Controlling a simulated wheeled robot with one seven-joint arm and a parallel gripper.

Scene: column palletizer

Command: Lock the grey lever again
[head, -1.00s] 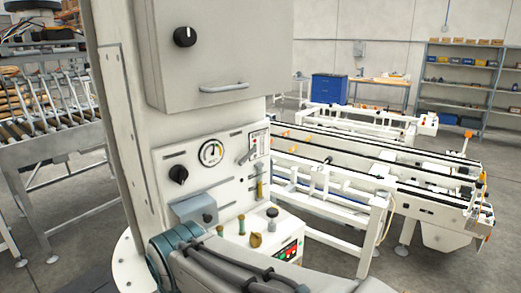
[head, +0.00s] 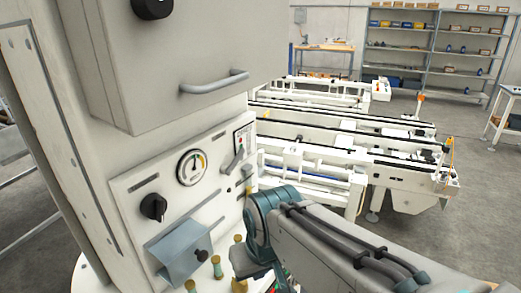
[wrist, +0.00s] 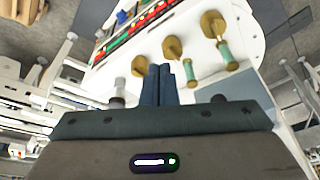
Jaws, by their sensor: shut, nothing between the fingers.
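The grey lever (head: 234,161) is on the white control panel of the column in the head view, beside a small red-and-white label. It sits tilted, its lower end toward the left. My gripper (wrist: 158,84) shows in the wrist view with its two dark fingers together and nothing between them. It is over the white box top with the brass valves, apart from the panel. In the head view my arm covers part of the area right of and below the lever, and my fingertips are hidden. I cannot make out the lever in the wrist view.
The panel also carries a gauge (head: 191,167), a black knob (head: 153,207) and a blue-grey box (head: 179,250). A cabinet with a handle (head: 214,83) juts out above. Brass valves (wrist: 173,48) stand near my fingers. A white conveyor (head: 350,150) lies behind to the right.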

